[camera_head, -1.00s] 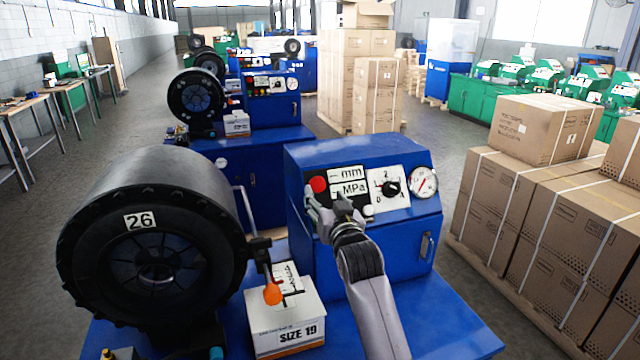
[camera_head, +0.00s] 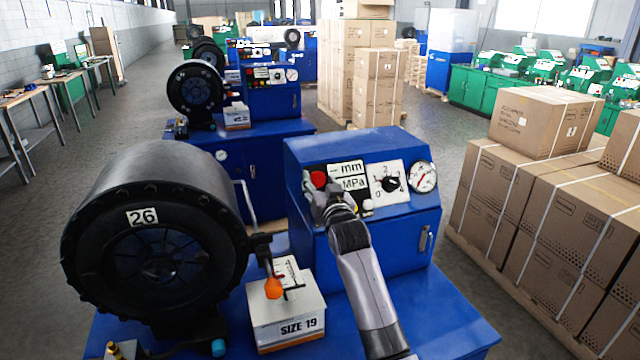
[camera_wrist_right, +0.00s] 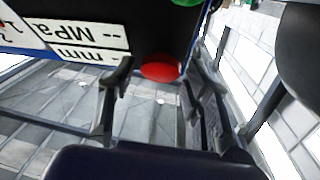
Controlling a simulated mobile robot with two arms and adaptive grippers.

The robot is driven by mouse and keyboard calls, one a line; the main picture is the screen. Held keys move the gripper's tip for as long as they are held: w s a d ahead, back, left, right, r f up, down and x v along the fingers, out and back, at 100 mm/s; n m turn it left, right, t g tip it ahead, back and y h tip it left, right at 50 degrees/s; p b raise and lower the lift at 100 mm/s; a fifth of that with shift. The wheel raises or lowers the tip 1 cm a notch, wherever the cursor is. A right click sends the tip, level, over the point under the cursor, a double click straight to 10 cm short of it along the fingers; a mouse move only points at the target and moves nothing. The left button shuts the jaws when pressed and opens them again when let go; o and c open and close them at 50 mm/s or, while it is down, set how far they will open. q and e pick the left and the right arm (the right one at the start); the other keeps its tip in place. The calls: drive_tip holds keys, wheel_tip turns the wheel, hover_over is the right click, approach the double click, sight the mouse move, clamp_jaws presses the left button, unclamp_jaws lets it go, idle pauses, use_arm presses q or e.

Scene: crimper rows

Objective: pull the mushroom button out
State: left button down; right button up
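The red mushroom button (camera_head: 319,180) is on the sloped face of the blue control box (camera_head: 350,153), left of the mm/MPa display. My right gripper (camera_head: 320,195) is right at the button and partly covers the panel below it. In the right wrist view the red button (camera_wrist_right: 161,67) shows between the two spread fingers of the right gripper (camera_wrist_right: 160,72). Gaps show on both sides of the button, and I see no clear contact. My left gripper is not in view.
Beside the panel are a selector dial (camera_head: 391,184) and a pressure gauge (camera_head: 422,177). A large black crimper head (camera_head: 150,240) stands left, with an orange-knobbed lever (camera_head: 274,288) and a SIZE 19 box (camera_head: 288,329). Stacked cartons (camera_head: 545,190) fill the right side.

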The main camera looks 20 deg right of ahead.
clamp_jaws()
idle(0.3)
drive_tip(key=shift+r, duration=0.15)
drive_tip(key=shift+s+p, duration=0.1)
drive_tip(key=shift+p, duration=0.25)
drive_tip(key=shift+s+r, duration=0.1)
drive_tip(key=shift+s, duration=0.2)
drive_tip(key=shift+s+r, duration=0.1)
drive_tip(key=shift+s, duration=0.05)
drive_tip(key=shift+c, duration=0.7)
unclamp_jaws()
drive_tip(key=o, duration=0.5)
drive_tip(key=shift+c, duration=0.2)
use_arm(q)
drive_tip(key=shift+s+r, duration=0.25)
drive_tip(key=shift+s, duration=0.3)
